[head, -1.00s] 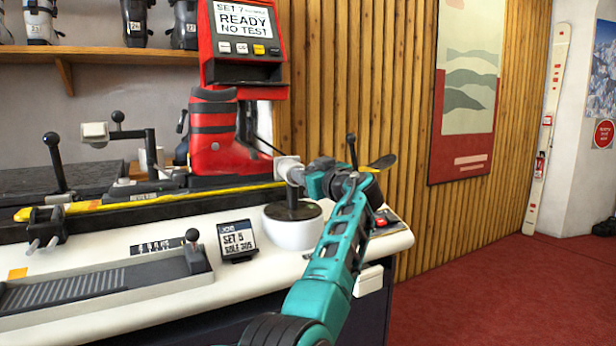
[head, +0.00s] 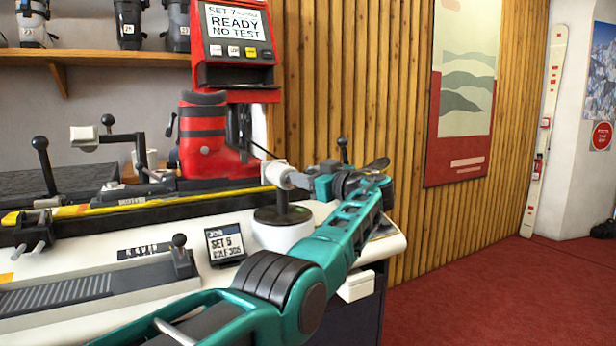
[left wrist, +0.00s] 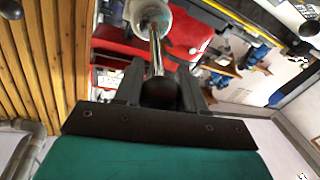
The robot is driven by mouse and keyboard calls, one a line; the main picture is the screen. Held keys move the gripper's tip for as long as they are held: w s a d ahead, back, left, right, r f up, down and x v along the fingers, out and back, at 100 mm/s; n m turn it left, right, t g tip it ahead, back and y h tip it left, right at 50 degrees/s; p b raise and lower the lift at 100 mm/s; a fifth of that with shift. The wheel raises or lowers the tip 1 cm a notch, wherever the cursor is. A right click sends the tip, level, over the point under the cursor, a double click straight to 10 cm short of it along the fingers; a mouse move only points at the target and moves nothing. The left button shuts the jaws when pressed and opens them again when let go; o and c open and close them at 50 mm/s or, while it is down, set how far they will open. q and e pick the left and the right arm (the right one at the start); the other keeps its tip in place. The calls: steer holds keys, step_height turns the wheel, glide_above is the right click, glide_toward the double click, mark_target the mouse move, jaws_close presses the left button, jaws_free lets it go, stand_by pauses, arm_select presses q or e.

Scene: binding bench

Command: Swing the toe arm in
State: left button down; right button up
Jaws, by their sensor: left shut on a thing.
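The toe arm shows its pale block-like pad (head: 274,172) just right of the red boot (head: 208,150), above a dark post on a round white base (head: 284,235). My left gripper (head: 306,181) is at the right end of this arm; its fingers are partly hidden in the head view. In the left wrist view, the left gripper (left wrist: 160,84) is shut on a dark knob (left wrist: 160,94) on a metal rod that runs to a pale cylinder (left wrist: 150,14). My right gripper is not in view.
A red test unit (head: 236,45) stands behind the boot. A second arm with a white pad (head: 84,134) and black knob is at left. A small job display (head: 225,244) and a lever (head: 180,258) are on the bench. Carpet is clear at right.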

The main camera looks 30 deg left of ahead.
arm_select(q)
steer(key=shift+d, duration=0.1)
stand_by(0.5)
steer(key=c, duration=0.7)
jaws_free()
steer(key=shift+w, duration=0.1)
steer(key=shift+d, duration=0.1)
steer(key=shift+s+d, duration=0.2)
steer(key=shift+d, duration=0.4)
steer(key=p+v, duration=0.1)
steer(key=v, duration=1)
steer(key=shift+d+p, duration=0.25)
steer(key=shift+p, duration=0.05)
